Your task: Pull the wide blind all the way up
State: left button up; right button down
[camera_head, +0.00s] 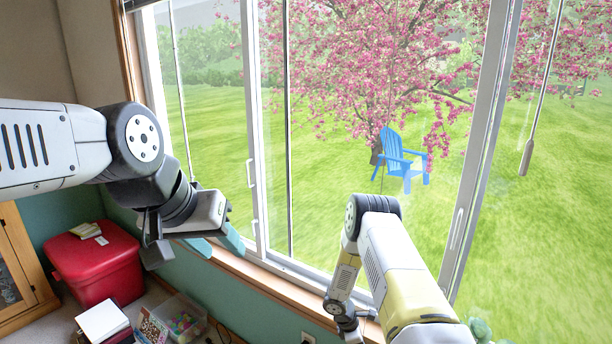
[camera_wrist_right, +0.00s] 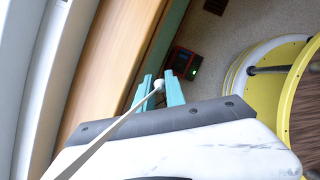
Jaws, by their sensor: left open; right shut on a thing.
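The window (camera_head: 330,150) fills much of the head view and its glass is uncovered there. Only a dark edge, perhaps of a blind (camera_head: 138,4), shows at the top left; the rest is out of view. In the right wrist view my right gripper (camera_wrist_right: 159,92) has its teal fingers closed on a pull cord (camera_wrist_right: 105,138) at its small white end knob (camera_wrist_right: 158,84). In the head view the right arm reaches down to the sill and its fingertips are hidden. My left gripper (camera_head: 215,243) is open and empty before the window's left part.
A cord with a long tassel (camera_head: 527,157) hangs at the right. The wooden sill (camera_head: 245,272) runs below the window. A red box (camera_head: 95,262), books (camera_head: 103,322) and a clear bin (camera_head: 181,322) stand on the floor at the lower left.

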notch_tip(320, 180, down, 8)
jog(key=shift+f, duration=0.25)
notch_tip(320, 180, down, 9)
dwell(0.7)
